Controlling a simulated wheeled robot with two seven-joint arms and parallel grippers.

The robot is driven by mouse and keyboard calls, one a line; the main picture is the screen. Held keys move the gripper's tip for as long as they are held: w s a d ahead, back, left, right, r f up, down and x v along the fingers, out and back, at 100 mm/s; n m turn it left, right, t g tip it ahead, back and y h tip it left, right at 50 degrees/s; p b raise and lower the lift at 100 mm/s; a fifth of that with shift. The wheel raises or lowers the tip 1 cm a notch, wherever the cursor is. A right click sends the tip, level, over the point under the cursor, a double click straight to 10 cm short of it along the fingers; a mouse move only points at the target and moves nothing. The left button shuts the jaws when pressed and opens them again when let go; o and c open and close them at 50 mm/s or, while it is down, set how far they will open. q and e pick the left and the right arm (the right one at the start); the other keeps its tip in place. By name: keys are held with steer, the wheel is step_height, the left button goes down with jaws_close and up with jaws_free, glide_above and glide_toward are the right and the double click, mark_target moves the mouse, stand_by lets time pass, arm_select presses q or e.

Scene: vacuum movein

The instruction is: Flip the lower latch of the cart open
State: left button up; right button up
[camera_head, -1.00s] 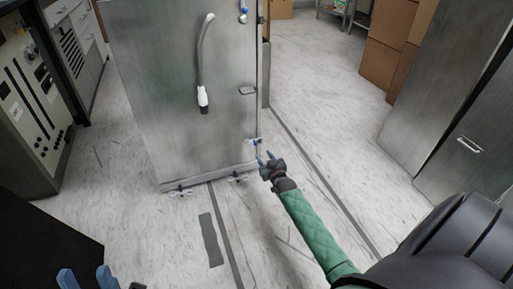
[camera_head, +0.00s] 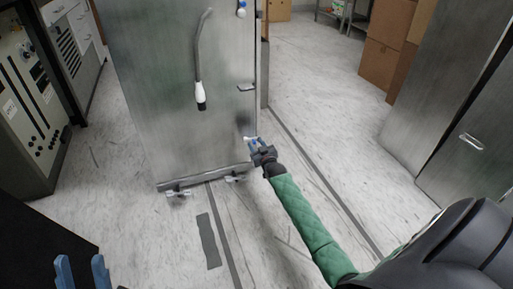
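The cart (camera_head: 165,110) is a tall metal cabinet standing upright on small wheels, left of the middle. Its lower latch (camera_head: 249,139) is a small white and blue piece low on the right edge, partly hidden by my gripper. My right gripper (camera_head: 256,143) is at this latch, its fingertips overlapping it; whether they grip it is too small to tell. The upper latch (camera_head: 241,10) shows near the top of the same edge. My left gripper (camera_head: 82,269) is at the bottom left, its two blue fingers apart and empty, far from the cart.
A handle with a white grip (camera_head: 200,95) hangs on the cart's face. A grey control panel (camera_head: 30,110) stands at the left. Cardboard boxes (camera_head: 385,45) and metal cabinets (camera_head: 420,100) stand at the right. The floor (camera_head: 320,130) right of the cart is clear.

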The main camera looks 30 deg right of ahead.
steer(key=shift+c, duration=0.5)
jaws_close()
